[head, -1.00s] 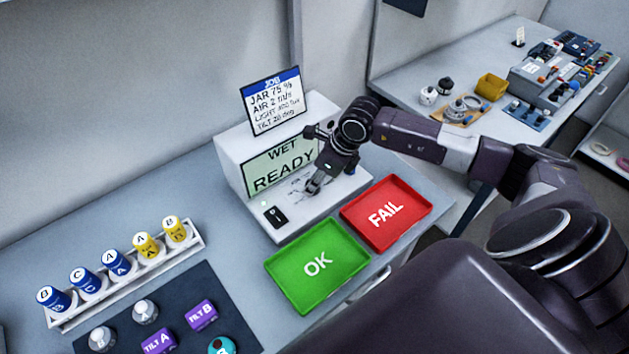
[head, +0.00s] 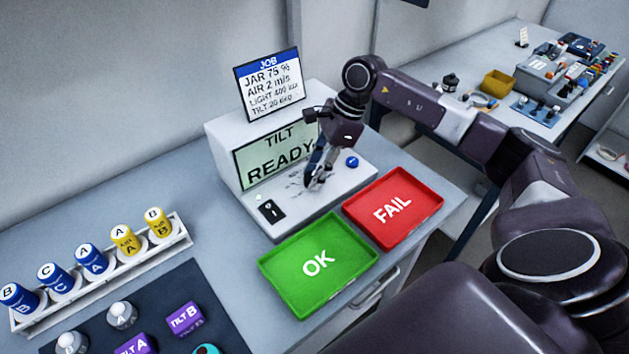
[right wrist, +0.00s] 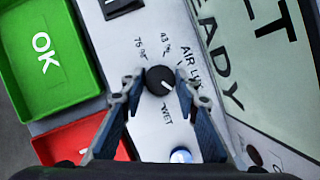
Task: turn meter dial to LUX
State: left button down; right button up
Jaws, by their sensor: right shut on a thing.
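The meter (head: 222,140) is a white box on the bench, and its green screen (head: 275,158) reads "TILT READY". Its dial (right wrist: 158,81) is a small dark round knob with a white mark, seen in the right wrist view. Labels around it include "AIR", "WET" and a partly covered "LU". My right gripper (head: 316,180) reaches down onto the meter's front deck. In the right wrist view its fingers (right wrist: 158,88) are shut on the dial, one on each side. The fingers hide part of the labels. My left gripper is in neither view.
A blue knob (head: 352,162) sits on the deck beside my right gripper. A black switch (head: 271,211) is at the deck's left. A green OK tray (head: 290,292) and a red FAIL tray (head: 422,212) lie in front. A job card (head: 270,86) stands above the meter.

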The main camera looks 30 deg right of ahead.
jog(key=n+b, duration=0.1)
jog(key=n+g+b, duration=0.1)
jog(key=n, duration=0.1)
jog(key=shift+w+n+b, duration=0.2)
jog(key=shift+n+b, duration=0.1)
jog(key=shift+w+n+g+b, duration=0.1)
jog(key=shift+n+g+b, duration=0.85)
jog(key=shift+n, duration=0.95)
jog(key=shift+r, duration=0.1)
jog(key=o, duration=1.2)
jog(key=shift+c, duration=0.2)
jog(key=shift+d+r, duration=0.1)
jog(key=v, duration=1.1)
jog(key=shift+r, duration=0.35)
